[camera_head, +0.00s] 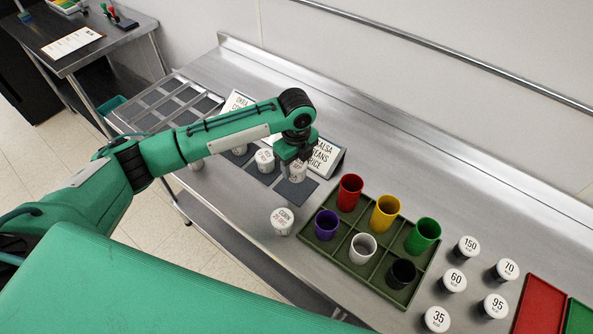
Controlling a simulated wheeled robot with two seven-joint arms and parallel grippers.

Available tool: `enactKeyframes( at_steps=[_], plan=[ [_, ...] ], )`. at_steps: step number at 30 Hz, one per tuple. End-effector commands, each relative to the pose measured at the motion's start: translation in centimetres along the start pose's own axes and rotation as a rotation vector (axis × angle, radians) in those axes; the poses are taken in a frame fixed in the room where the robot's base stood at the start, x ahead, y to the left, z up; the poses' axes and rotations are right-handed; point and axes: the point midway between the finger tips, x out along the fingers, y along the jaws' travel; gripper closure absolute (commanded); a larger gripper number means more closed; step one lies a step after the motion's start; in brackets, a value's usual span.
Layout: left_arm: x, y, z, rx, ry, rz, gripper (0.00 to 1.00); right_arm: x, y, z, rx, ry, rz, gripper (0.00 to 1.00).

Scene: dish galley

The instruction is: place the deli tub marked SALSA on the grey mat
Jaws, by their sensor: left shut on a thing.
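My left gripper (294,163) reaches in from the left and points down. It is shut on a small white deli tub (298,174), whose label is too small and partly covered to read. The tub is over or on a dark grey mat (298,192); I cannot tell if it touches. Another white tub (265,160) stands at a second dark mat (262,176) to the left. One more white tub (283,221), with dark and red print, stands on the bare steel nearer the front. My right gripper is not in view.
Signs stand behind the mats; one (326,155) reads SALSA, BEANS, RICE. A green divided tray (335,258) with coloured cups is to the right. Numbered white-topped pots (468,247) and a red tray (540,305) lie beyond. A metal rack (165,100) is at left.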

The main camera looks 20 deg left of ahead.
Motion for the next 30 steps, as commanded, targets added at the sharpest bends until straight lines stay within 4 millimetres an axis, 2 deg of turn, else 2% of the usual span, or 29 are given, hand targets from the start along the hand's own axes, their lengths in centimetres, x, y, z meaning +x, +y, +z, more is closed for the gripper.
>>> enactKeyframes(
  at_steps=[7,13,24,25,28,30],
  plan=[
    [1.8,0.0,-0.1,-0.001,0.001,0.001,0.71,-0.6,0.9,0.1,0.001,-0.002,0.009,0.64],
    [4.7,0.0,-0.1,0.0,0.001,0.001,0.71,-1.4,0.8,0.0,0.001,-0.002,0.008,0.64],
    [5.4,0.0,0.0,0.0,0.0,-0.001,0.71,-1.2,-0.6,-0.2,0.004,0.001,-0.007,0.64],
    [5.4,0.0,0.0,0.0,0.0,0.0,0.45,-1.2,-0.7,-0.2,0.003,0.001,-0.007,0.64],
    [5.4,0.0,0.0,0.0,0.0,-0.001,0.25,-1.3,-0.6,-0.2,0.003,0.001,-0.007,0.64],
    [5.4,0.0,0.0,0.0,0.0,-0.001,0.25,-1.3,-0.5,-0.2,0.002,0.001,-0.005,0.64]
  ],
)
